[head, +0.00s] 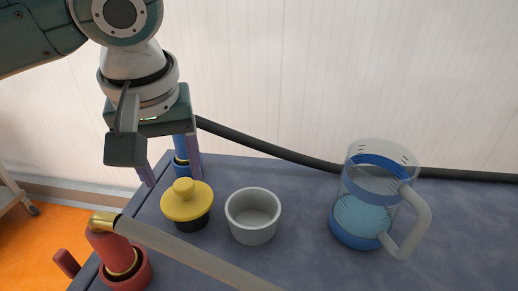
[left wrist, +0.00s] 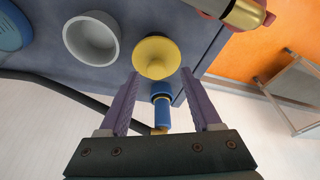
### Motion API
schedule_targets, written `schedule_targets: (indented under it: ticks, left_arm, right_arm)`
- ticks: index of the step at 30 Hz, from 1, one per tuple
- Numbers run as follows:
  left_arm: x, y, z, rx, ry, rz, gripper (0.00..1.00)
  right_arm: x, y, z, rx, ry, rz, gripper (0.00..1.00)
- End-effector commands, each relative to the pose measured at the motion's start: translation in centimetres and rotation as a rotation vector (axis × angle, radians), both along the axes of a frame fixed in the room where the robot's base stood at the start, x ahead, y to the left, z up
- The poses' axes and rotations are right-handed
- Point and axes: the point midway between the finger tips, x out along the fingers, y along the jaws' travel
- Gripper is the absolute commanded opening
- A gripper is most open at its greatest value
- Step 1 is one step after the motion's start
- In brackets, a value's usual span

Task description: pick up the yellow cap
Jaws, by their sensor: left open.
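The yellow cap (head: 187,201) is round with a knob on top and sits on a dark base on the blue-grey table, near its left edge. It also shows in the left wrist view (left wrist: 156,57), just beyond the fingertips. My left gripper (head: 173,181) points down with its two purple fingers apart and nothing between them. It is above and slightly behind the cap, apart from it as far as I can tell. In the left wrist view the left gripper (left wrist: 160,74) frames a blue fitting. My right gripper is not in view.
A grey cup (head: 253,216) stands right of the cap. A clear jug with blue liquid (head: 361,215) stands further right. A blue fitting (head: 181,150) with a black hose (head: 270,150) is behind. A red valve (head: 127,267) with a pale pipe (head: 190,253) lies in front.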

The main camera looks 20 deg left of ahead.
Motion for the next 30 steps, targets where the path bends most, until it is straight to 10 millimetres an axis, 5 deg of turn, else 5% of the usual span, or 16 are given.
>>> schedule_targets:
  ticks: [15, 23, 30]
  left_arm:
    - [2.3, 0.9, -5.2, 0.001, 0.0, -0.003, 0.65]
    - [2.4, 1.0, -5.5, 0.001, -0.002, -0.005, 0.65]
    - [2.4, 1.0, -5.5, 0.001, -0.002, -0.005, 0.4]
  right_arm:
    - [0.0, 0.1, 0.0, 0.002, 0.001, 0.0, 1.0]
    - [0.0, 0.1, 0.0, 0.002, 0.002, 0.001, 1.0]
    - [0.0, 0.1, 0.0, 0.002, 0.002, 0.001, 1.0]
